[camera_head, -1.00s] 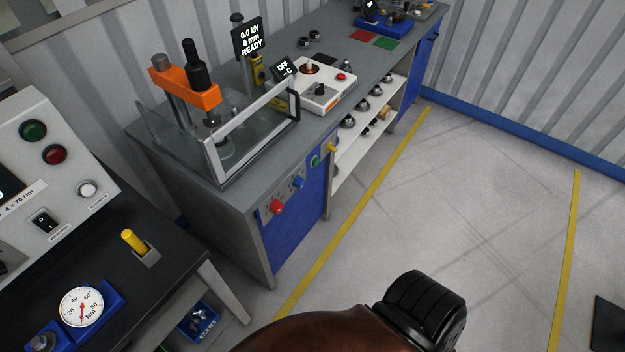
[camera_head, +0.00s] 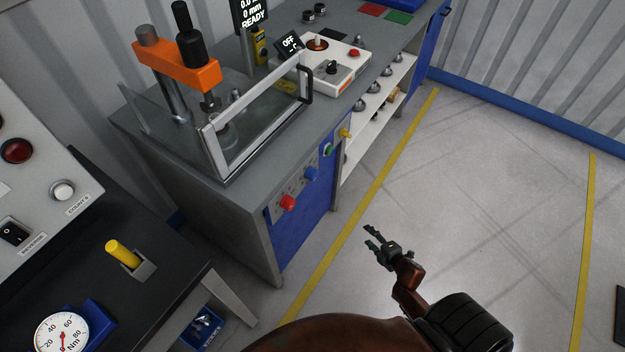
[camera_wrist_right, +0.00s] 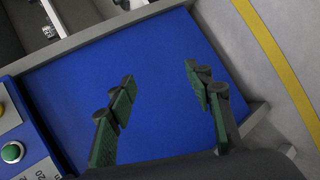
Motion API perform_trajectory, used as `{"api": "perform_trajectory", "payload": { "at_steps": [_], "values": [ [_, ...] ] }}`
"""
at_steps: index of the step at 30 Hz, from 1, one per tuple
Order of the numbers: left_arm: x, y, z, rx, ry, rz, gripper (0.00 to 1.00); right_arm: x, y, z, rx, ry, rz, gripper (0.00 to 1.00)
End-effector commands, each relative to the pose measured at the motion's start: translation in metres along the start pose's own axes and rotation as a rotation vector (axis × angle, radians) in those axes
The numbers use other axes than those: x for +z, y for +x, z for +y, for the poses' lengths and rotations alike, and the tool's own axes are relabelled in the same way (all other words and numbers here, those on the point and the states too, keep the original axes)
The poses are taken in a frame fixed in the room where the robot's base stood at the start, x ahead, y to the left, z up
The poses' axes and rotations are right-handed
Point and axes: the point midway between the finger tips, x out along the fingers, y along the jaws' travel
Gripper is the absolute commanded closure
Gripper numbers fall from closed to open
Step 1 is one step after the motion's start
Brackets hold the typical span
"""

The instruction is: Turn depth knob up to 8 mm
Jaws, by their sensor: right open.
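A front panel on the press bench carries a red knob (camera_head: 288,202), a blue knob (camera_head: 311,174), a green button (camera_head: 327,150) and a yellow knob (camera_head: 345,133). Their labels are too small to read, so I cannot tell which one is the depth knob. The press display (camera_head: 250,12) reads 0 mm and READY. My right gripper (camera_head: 369,237) is open and empty, over the floor to the right of the panel and apart from it. In the right wrist view its open fingers (camera_wrist_right: 158,76) face the blue cabinet door (camera_wrist_right: 150,50), with the green button (camera_wrist_right: 12,152) at the left edge. My left gripper is out of view.
The press (camera_head: 178,65) stands behind a clear guard with a white frame (camera_head: 225,125). A black side table with a yellow lever (camera_head: 122,252) and a dial gauge (camera_head: 62,333) is at the lower left.

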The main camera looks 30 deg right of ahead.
Motion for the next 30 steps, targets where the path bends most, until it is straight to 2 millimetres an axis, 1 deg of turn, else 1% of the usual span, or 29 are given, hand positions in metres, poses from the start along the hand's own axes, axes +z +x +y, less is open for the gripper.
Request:
{"api": "perform_trajectory", "payload": {
  "at_steps": [1, 2, 3, 5, 6, 9, 12, 15, 17, 20, 27, 30],
  "values": [
    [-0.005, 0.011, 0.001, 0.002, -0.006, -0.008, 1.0, -0.004, 0.011, 0.049, 0.105, -0.177, 0.042, 0.53],
    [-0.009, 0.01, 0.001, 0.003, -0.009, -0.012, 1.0, -0.011, 0.011, 0.083, 0.17, -0.292, 0.064, 0.53],
    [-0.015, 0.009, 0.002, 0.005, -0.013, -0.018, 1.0, -0.023, 0.009, 0.126, 0.258, -0.448, 0.089, 0.53],
    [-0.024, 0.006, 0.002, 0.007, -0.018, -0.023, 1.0, -0.046, -0.001, 0.182, 0.383, -0.678, 0.116, 0.53],
    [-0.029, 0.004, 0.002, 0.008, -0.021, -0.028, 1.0, -0.062, -0.011, 0.212, 0.457, -0.819, 0.128, 0.53],
    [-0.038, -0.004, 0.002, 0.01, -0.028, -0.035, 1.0, -0.102, -0.036, 0.264, 0.611, -1.112, 0.14, 0.53],
    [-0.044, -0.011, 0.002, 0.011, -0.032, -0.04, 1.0, -0.13, -0.057, 0.292, 0.712, -1.31, 0.137, 0.53],
    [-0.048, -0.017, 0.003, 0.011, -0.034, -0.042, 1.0, -0.146, -0.069, 0.305, 0.766, -1.415, 0.131, 0.53],
    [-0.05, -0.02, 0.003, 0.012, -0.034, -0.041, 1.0, -0.152, -0.07, 0.31, 0.78, -1.441, 0.13, 0.53],
    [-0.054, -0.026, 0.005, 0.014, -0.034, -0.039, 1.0, -0.159, -0.063, 0.316, 0.787, -1.449, 0.13, 0.53],
    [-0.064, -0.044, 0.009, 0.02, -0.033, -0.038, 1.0, -0.178, -0.034, 0.331, 0.784, -1.444, 0.129, 0.53],
    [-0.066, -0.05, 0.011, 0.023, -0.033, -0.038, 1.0, -0.184, -0.025, 0.336, 0.783, -1.443, 0.129, 0.53]
  ]
}}
